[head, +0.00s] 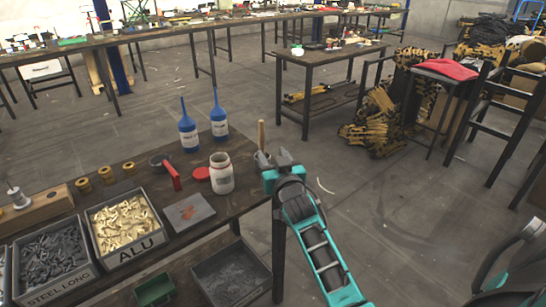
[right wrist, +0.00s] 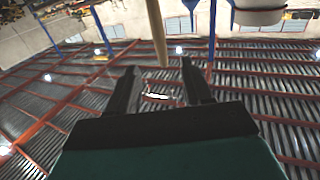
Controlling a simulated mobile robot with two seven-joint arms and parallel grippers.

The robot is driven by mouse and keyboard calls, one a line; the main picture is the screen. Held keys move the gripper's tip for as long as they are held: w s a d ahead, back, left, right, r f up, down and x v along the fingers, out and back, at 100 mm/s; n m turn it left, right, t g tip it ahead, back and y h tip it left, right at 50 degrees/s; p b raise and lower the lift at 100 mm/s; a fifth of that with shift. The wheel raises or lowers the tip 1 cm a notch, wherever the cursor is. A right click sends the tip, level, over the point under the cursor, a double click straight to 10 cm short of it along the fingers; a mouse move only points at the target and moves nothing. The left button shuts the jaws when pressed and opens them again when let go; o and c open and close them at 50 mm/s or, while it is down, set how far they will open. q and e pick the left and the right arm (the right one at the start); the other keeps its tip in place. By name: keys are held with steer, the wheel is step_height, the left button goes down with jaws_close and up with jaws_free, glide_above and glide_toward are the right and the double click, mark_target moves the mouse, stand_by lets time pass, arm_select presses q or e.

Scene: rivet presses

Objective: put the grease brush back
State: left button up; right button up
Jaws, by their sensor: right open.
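A light wooden handle (head: 261,134), likely the grease brush's, stands upright at the right end of the workbench (head: 150,165). Its lower end is hidden by my right gripper (head: 268,166). In the right wrist view the handle (right wrist: 155,30) comes down from the top edge, in line with the gap between the fingers. The right gripper (right wrist: 161,84) is open and empty there, with the handle not clasped. A white jar (head: 221,176) stands open just left of the gripper, with a red lid (head: 201,174) lying beside it. My left gripper is out of view.
Two blue bottles (head: 189,128) (head: 219,114) stand behind the jar. A grey plate (head: 190,212), a red upright piece (head: 173,177) and a bin of brass parts (head: 124,226) lie to the left. Open floor (head: 400,210) lies right of the bench.

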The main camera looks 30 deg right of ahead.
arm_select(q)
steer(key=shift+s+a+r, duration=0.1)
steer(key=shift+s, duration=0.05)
arm_select(e)
steer(key=s+a+f+n+g+y, duration=0.3)
steer(key=s+a+f, duration=0.6)
steer(key=s, duration=0.4)
steer(key=s+a+f+n+g+y, duration=0.3)
steer(key=s+a+f, duration=0.6)
steer(key=s, duration=0.4)
steer(key=shift+s+f+y, duration=0.3)
steer(key=shift+f+y, duration=0.15)
steer(key=shift+y, duration=0.15)
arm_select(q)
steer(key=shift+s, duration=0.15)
arm_select(e)
steer(key=shift+d, duration=0.1)
